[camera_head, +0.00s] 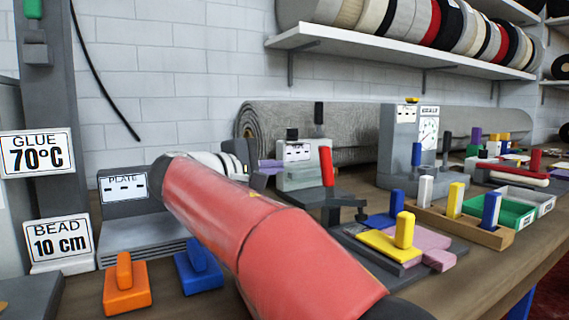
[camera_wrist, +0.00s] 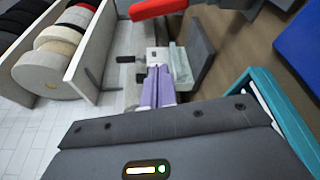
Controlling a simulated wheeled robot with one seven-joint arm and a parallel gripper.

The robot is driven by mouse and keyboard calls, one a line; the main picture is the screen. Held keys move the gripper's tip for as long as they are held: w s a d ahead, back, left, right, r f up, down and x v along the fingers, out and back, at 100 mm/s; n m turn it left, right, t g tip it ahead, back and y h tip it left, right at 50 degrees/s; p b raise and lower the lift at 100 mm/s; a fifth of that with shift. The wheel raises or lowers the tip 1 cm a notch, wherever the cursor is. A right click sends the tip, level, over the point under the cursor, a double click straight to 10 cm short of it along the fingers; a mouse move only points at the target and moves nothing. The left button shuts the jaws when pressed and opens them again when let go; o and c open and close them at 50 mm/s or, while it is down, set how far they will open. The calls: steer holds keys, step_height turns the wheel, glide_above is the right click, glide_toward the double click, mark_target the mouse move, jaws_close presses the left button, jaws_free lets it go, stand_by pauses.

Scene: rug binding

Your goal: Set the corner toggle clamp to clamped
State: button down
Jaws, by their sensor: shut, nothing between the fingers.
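The corner toggle clamp has an upright red handle (camera_head: 327,166) on a dark base, with a dark arm (camera_head: 345,201) reaching right toward the grey fixture (camera_head: 370,262). A red bar (camera_wrist: 157,7) at the top of the wrist view looks like the same handle. My gripper (camera_head: 272,164) is left of the handle, apart from it, with its purple fingers together and empty. The fingers (camera_wrist: 158,74) also show in the middle of the wrist view. My red forearm hides part of the bench in front. Whether the clamp's tip presses on anything is unclear.
A yellow block (camera_head: 388,245) with a knob and a pink piece (camera_head: 438,260) lie on the fixture. Orange (camera_head: 126,292) and blue (camera_head: 198,272) knobbed blocks stand front left. A grey device (camera_head: 300,172) stands behind my fingers. A wooden rack (camera_head: 470,228) is at right.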

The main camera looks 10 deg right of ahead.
mark_target(322, 159)
steer(key=w+d, duration=0.1)
steer(key=d, duration=0.7)
steer(key=shift+w+d+p, duration=0.25)
steer(key=shift+d+p, duration=0.05)
steer(key=shift+p, duration=0.1)
steer(key=shift+r, duration=0.1)
steer(key=s+m+b, duration=0.1)
steer(key=b, duration=0.1)
steer(key=m+b, duration=0.1)
steer(key=b, duration=0.2)
steer(key=shift+s+d+t+h, duration=0.3)
steer(key=shift+s+h, duration=0.1)
steer(key=shift+s+r+m+b, duration=0.15)
steer(key=shift+r+m+b, duration=0.2)
steer(key=shift+m+b, duration=0.1)
steer(key=shift+r, duration=0.1)
